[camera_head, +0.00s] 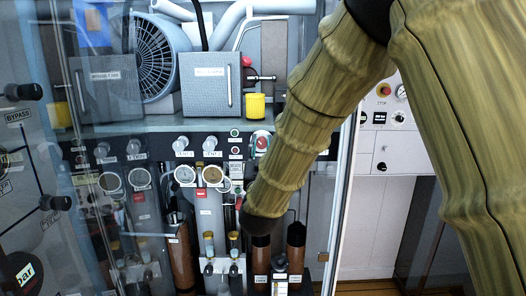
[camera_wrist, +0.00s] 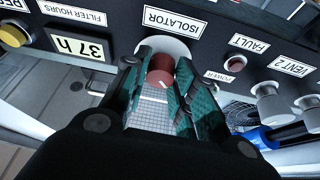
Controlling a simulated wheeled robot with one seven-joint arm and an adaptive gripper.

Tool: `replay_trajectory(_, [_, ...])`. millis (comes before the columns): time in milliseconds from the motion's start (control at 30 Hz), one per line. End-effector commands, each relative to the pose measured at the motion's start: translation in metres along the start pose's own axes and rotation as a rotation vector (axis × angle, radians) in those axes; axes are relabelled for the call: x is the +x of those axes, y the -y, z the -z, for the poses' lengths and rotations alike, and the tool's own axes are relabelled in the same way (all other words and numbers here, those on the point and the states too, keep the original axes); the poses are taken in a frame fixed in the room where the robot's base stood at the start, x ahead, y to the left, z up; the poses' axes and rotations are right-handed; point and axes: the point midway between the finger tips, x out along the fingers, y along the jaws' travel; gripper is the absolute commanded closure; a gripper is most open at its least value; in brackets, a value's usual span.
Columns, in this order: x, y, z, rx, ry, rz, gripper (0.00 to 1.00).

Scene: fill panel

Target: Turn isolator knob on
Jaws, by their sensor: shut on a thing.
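The isolator knob (camera_wrist: 160,72) is a red knob on a round pale plate, beside the upside-down ISOLATOR label (camera_wrist: 174,21) in the wrist view. My gripper (camera_wrist: 161,78) is shut on it, with one teal-patterned finger on each side. Part of the knob is hidden by the fingers, and I cannot tell its turned position. In the head view the knob's plate and some red (camera_head: 262,141) show just left of my arm. My gripper is mostly hidden there.
In the head view, gauges (camera_head: 212,175) sit below left, and a yellow cup-like part (camera_head: 256,106) sits above.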

Motion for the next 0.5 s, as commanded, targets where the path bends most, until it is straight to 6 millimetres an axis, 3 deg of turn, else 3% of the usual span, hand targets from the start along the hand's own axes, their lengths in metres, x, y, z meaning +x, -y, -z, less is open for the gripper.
replay_trajectory(500, [-0.0016, 0.0013, -0.0047, 0.391, -0.003, -0.162, 0.97])
